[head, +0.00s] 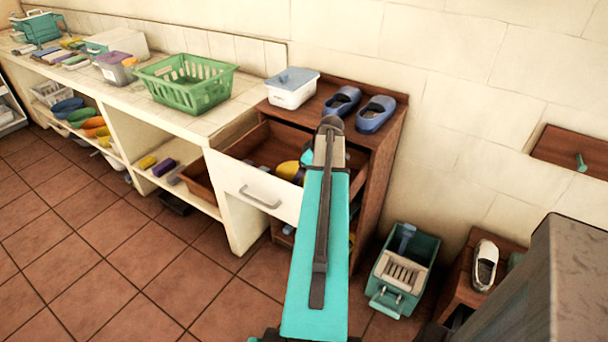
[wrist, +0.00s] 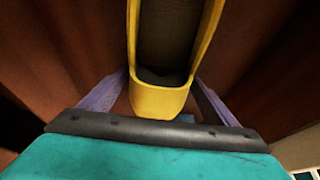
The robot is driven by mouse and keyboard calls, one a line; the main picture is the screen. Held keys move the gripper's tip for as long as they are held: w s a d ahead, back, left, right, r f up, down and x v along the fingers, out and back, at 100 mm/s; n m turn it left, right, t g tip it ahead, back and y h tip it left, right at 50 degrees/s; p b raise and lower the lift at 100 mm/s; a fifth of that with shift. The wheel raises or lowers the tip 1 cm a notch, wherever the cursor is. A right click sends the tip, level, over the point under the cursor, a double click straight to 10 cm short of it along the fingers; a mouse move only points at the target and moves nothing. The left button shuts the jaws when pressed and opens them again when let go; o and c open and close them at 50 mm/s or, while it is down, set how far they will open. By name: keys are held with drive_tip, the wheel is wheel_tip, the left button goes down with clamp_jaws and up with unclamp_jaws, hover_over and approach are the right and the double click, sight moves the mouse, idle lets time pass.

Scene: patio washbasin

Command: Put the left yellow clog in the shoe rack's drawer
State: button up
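The yellow clog (wrist: 160,100) fills the upper middle of the wrist view, its rounded near end towards me and its dark inside showing. My gripper (wrist: 162,88) has a purple finger on each side, seemingly closed against the clog; the fingertips are partly hidden. In the head view the yellow clog (head: 288,170) shows just left of my arm, over or inside the open drawer; its height above the floor is unclear. The drawer (head: 233,182) has a white front and is pulled out of the brown shoe rack (head: 384,165). My arm hides part of it.
Dark items lie in the drawer. A green basket (head: 188,82) sits on the counter at left. A teal crate (head: 403,268) and a stool with a white shoe (head: 485,265) stand at right.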

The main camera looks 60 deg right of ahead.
drive_tip(key=shift+o, duration=0.8)
drive_tip(key=shift+r, duration=0.2)
drive_tip(key=b+v, duration=0.1)
drive_tip(key=v, duration=1.1)
idle(0.5)
